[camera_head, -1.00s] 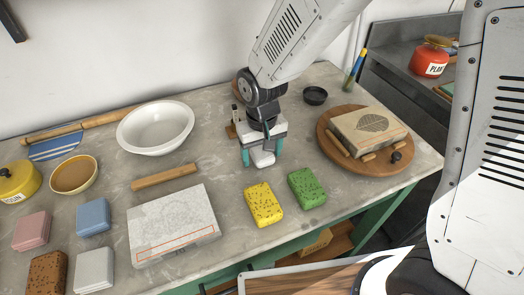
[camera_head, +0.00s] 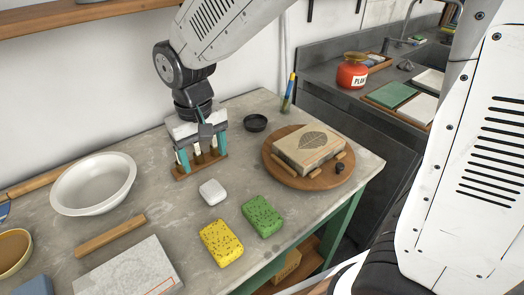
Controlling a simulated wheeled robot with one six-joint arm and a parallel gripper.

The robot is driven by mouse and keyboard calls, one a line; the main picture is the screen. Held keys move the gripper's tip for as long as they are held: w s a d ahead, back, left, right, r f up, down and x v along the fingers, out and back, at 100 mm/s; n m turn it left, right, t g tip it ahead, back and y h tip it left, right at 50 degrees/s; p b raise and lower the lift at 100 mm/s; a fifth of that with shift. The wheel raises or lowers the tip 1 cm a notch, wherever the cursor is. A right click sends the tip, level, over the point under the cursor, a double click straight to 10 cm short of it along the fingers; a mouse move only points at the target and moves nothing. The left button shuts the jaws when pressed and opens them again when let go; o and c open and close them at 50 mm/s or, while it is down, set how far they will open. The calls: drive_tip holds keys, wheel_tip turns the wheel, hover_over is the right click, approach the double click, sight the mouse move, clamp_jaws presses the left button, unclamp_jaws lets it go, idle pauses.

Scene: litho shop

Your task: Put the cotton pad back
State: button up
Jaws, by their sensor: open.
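A small white rounded pad (camera_head: 213,192), which looks like the cotton pad, lies flat on the stone worktop (camera_head: 150,215), behind the yellow sponge (camera_head: 221,243) and the green sponge (camera_head: 262,216). My gripper (camera_head: 202,157) is open, its teal fingers spread, and apart from the pad. It is behind the pad in the picture, in front of or over a small wooden rack (camera_head: 186,173) holding short upright items. The fingers partly hide the rack, and I cannot tell whether they touch it.
A white bowl (camera_head: 93,184) and a wooden bar (camera_head: 110,236) are on the left. A round board (camera_head: 290,178) carries a leaf-carved block (camera_head: 308,149) on the right. A small black dish (camera_head: 255,123) stands behind it. Bare worktop surrounds the pad.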

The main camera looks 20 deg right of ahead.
drive_tip(key=s+d+r+m, duration=0.1)
drive_tip(key=s+d+r, duration=0.25)
drive_tip(key=d, duration=0.25)
drive_tip(key=s+d+r, duration=0.3)
drive_tip(key=d+r, duration=0.1)
drive_tip(key=d, duration=0.2)
drive_tip(key=s+d+m, duration=0.1)
drive_tip(key=s+d, duration=0.3)
drive_tip(key=s, duration=0.2)
drive_tip(key=s+d+r+m+t, duration=0.1)
drive_tip(key=s+d, duration=0.3)
drive_tip(key=s, duration=0.3)
drive_tip(key=shift+d+r, duration=0.3)
drive_tip(key=shift+d, duration=0.05)
